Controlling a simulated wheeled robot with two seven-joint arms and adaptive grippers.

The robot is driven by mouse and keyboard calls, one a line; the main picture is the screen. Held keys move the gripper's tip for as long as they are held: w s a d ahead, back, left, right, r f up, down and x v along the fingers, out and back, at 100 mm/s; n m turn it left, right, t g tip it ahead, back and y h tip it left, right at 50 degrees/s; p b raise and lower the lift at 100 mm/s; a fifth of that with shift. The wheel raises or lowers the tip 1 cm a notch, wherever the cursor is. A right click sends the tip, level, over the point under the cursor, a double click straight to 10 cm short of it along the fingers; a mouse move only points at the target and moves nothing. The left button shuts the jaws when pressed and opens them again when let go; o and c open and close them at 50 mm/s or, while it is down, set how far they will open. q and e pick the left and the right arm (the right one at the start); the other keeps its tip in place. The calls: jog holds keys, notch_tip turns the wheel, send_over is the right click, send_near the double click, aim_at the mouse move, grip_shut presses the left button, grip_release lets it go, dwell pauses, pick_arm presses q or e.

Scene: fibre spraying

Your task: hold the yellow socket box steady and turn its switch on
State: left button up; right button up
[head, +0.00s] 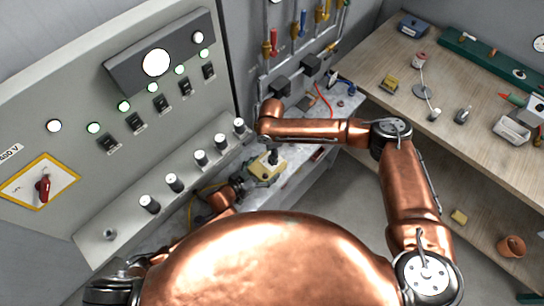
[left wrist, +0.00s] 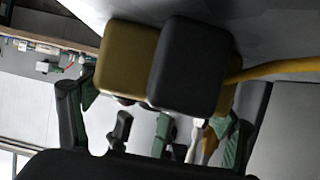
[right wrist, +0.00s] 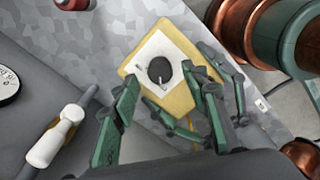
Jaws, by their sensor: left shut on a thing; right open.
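The yellow socket box (head: 267,166) sits on the grey bench beside the control panel. In the right wrist view the box (right wrist: 183,100) shows a pale plate with a dark round part (right wrist: 160,70) and a small light lever or pin on it. My left gripper (head: 240,184) is shut on the box from its left side in the head view. In the left wrist view a dark grey block (left wrist: 188,65) covers part of the yellow box (left wrist: 125,60). My right gripper (right wrist: 165,112) is open above the box, its fingers apart near the plate; whether they touch it I cannot tell.
A panel with black knobs (head: 173,183) and lit buttons stands at the left. A yellow cable (left wrist: 275,70) runs from the box. A wooden bench (head: 465,100) with small items stands at the right.

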jog(key=shift+f, duration=1.35)
jog(key=shift+c, duration=0.2)
grip_shut()
